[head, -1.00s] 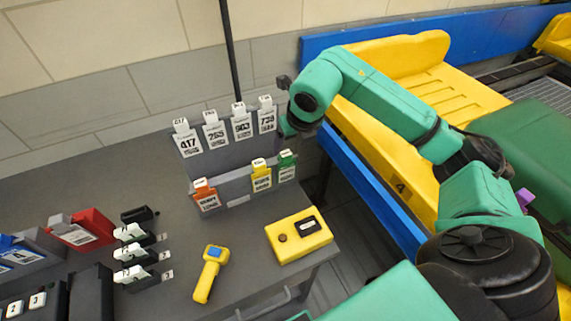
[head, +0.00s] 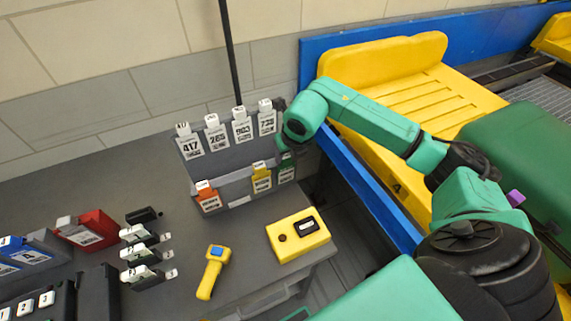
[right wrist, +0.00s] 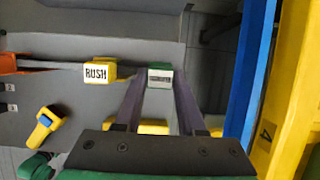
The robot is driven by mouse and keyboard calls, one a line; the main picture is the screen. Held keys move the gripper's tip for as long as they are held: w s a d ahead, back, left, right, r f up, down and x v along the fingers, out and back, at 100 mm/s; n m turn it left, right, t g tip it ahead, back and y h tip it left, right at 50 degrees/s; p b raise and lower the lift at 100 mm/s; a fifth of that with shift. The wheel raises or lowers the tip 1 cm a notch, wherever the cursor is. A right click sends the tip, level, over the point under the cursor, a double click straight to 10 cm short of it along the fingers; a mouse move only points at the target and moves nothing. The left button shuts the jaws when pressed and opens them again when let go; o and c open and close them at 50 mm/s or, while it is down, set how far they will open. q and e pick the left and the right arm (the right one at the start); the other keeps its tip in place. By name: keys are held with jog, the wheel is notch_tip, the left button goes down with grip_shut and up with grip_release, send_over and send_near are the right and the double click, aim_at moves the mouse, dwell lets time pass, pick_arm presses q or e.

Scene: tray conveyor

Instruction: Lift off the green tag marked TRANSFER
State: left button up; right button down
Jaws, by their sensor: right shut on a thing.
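The green tag (head: 286,173) hangs at the right end of the lower row of the grey rack, to the right of the yellow tag (head: 261,177) and the orange tag (head: 208,198). My right gripper (head: 285,151) reaches it from above and hides its top. In the right wrist view the green tag (right wrist: 160,72) sits between the two fingers, which are shut on it; its small print is too blurred to read. The yellow tag, marked RUSH (right wrist: 97,72), is just left of the fingers. The left gripper is not in view.
White numbered tags (head: 240,128) hang in the upper row. A yellow box (head: 299,236) and a yellow scanner (head: 213,271) lie on the grey table (head: 185,240). The blue rail (head: 370,190) and yellow tray (head: 420,88) stand right of the rack, under my right arm.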

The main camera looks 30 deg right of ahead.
jog(key=shift+r, duration=0.1)
jog(key=r+b, duration=0.1)
jog(key=r, duration=0.3)
jog(key=r+b, duration=0.1)
jog(key=r, duration=0.1)
jog(key=shift+s+r+b, duration=0.35)
jog(key=s+b, duration=0.7)
jog(key=s, duration=0.6)
jog(key=shift+s+a, duration=0.4)
jog(key=shift+a, duration=0.05)
jog(key=shift+r, duration=0.1)
notch_tip(320, 180, up, 6)
jog(key=p, duration=0.6)
jog(key=shift+r, duration=0.25)
